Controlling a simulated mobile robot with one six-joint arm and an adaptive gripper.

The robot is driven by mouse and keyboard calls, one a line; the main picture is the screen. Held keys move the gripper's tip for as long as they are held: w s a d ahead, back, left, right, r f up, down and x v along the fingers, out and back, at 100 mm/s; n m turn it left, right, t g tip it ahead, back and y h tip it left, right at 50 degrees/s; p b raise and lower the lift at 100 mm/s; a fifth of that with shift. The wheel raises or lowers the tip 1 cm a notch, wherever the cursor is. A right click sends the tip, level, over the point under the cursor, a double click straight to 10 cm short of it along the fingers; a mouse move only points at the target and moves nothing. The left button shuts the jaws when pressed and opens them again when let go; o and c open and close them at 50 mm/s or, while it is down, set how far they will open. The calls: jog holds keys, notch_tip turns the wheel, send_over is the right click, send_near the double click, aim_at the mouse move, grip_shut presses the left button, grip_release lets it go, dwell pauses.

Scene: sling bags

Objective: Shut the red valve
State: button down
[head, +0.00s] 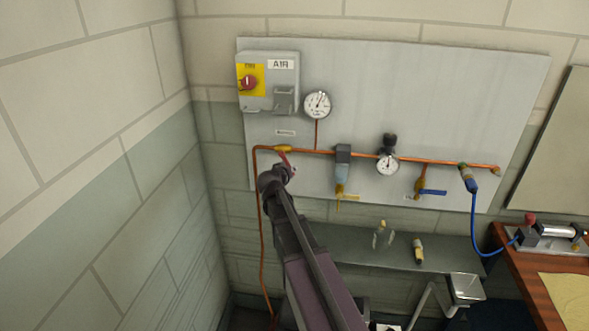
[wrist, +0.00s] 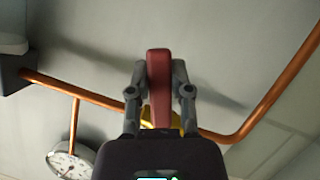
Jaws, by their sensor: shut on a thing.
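The red valve is on the copper pipe near its left bend, with a yellow body (head: 283,149) and a red lever (head: 285,159). In the head view the lever slants down and right from the body, partly hidden by my gripper (head: 290,168). In the wrist view the red lever (wrist: 159,100) stands between the two fingers of my gripper (wrist: 159,70), which is shut on it. There the lever lies across the line of the copper pipe (wrist: 75,92), and part of the yellow body (wrist: 147,115) shows behind it.
On the grey panel (head: 450,90) are a switch box (head: 268,95), a gauge (head: 318,104), a filter (head: 343,170), a regulator (head: 388,150) and a blue-handled valve (head: 432,192). A shelf (head: 345,250) with small parts stands below. A wall (head: 110,220) is close on the left.

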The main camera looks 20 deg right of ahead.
jog(key=shift+w+a+f+m+t+y, duration=0.1)
jog(key=shift+w+a+m+t+y, duration=0.2)
jog(key=shift+w+a+m+y, duration=0.4)
jog(key=shift+w+a+f+m+t+y, duration=0.1)
jog(key=shift+w+a+m+t+y, duration=0.3)
jog(key=shift+m, duration=0.6)
jog(key=shift+s+a, duration=0.15)
jog(key=c, duration=0.5)
grip_release()
jog(key=shift+s, duration=0.1)
jog(key=shift+s+r+g+p, duration=0.1)
jog(key=shift+g+p, duration=0.2)
